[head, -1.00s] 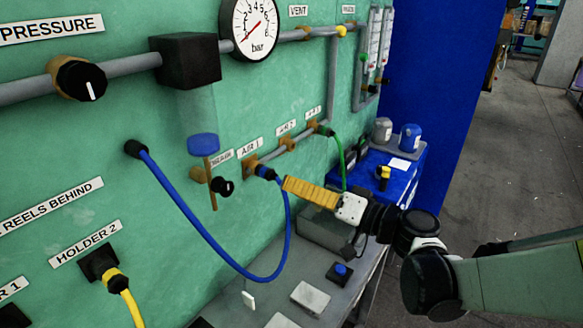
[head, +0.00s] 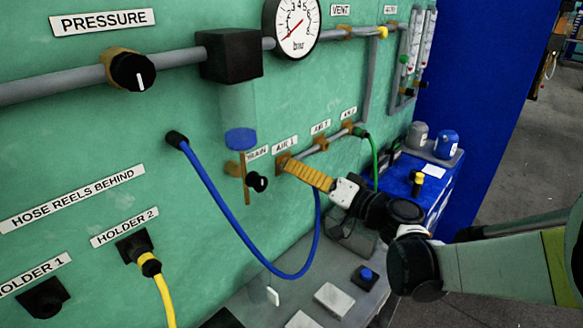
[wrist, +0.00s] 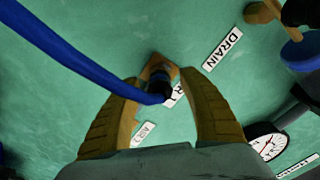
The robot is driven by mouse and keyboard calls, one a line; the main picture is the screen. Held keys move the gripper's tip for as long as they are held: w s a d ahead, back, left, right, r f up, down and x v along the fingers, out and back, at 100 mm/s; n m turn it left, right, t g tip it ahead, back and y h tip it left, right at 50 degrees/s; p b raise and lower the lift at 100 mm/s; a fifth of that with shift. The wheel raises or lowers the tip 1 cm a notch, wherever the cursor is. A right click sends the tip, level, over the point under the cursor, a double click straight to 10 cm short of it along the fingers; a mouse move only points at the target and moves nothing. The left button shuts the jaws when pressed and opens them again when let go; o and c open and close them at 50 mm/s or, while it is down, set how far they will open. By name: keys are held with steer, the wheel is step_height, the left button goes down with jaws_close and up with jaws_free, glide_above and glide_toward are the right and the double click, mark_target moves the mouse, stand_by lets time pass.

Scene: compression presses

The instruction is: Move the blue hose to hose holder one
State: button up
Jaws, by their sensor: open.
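The blue hose (head: 232,222) loops down from a black wall outlet to the fitting labelled AIR 1. Its dark end connector shows in the wrist view (wrist: 157,86), at the brass fitting on the wall. My gripper (head: 288,165) is at that fitting, its tan fingers hiding the connector in the head view. In the wrist view my gripper (wrist: 160,84) is open, one finger on each side of the connector; whether either touches it, I cannot tell. Holder 1 (head: 45,298) is an empty black socket at the lower left of the wall.
Holder 2 (head: 134,247) has a yellow hose (head: 164,295) in it. A drain valve with a black knob (head: 257,182) is just left of my fingers. A green hose (head: 375,160) hangs to the right. A grey bench (head: 255,305) with a blue button lies below.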

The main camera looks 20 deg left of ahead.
jaws_close()
steer(key=shift+s+d, duration=0.1)
steer(key=shift+d, duration=0.1)
steer(key=shift+s+d, duration=0.15)
steer(key=shift+d, duration=0.35)
steer(key=shift+v, duration=1.05)
steer(key=shift+v, duration=1.9)
steer(key=shift+r, duration=0.1)
